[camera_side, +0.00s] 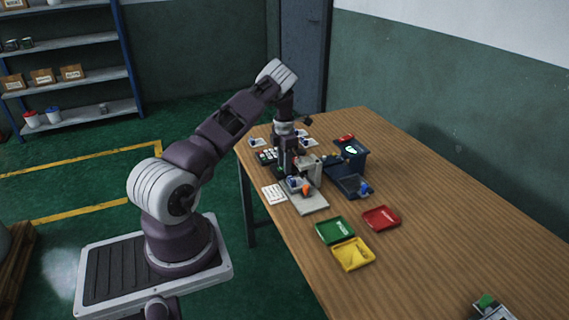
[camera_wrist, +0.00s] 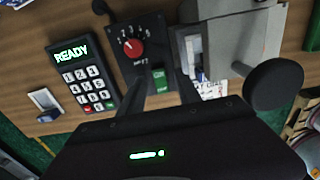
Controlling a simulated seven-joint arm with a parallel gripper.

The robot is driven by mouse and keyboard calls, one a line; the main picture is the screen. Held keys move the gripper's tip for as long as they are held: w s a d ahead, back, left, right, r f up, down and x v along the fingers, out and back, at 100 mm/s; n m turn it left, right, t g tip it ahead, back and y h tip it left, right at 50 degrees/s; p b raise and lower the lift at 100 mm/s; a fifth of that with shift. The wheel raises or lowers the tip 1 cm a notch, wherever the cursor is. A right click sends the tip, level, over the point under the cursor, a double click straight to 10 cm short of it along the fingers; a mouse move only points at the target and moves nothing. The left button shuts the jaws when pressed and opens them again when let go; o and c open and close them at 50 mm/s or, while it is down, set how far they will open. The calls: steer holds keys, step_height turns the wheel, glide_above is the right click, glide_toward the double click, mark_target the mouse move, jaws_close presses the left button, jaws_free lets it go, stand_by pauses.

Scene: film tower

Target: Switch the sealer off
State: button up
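In the wrist view a black control box carries a red dial (camera_wrist: 133,48) with white numbers around it and a green switch (camera_wrist: 159,79) below it. A grey machine (camera_wrist: 238,38) with a round black knob (camera_wrist: 273,84) stands to the right of it, and appears to be the sealer; it also shows in the side view (camera_side: 309,168). My gripper (camera_wrist: 158,72) points down over the control box. Its two dark fingers are apart, one on each side of the green switch, with nothing visibly held. I cannot tell whether they touch the box.
A keypad (camera_wrist: 80,78) reading READY lies left of the control box. In the side view, green (camera_side: 332,231), red (camera_side: 382,219) and yellow (camera_side: 353,254) trays lie nearer the front. The table's right side is mostly clear.

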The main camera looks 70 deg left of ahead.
jaws_close()
steer(key=shift+s+t, duration=0.25)
steer(key=shift+t, duration=0.6)
steer(key=shift+s+t, duration=0.2)
steer(key=shift+t, duration=0.65)
jaws_free()
steer(key=v, duration=0.7)
steer(key=shift+r, duration=0.1)
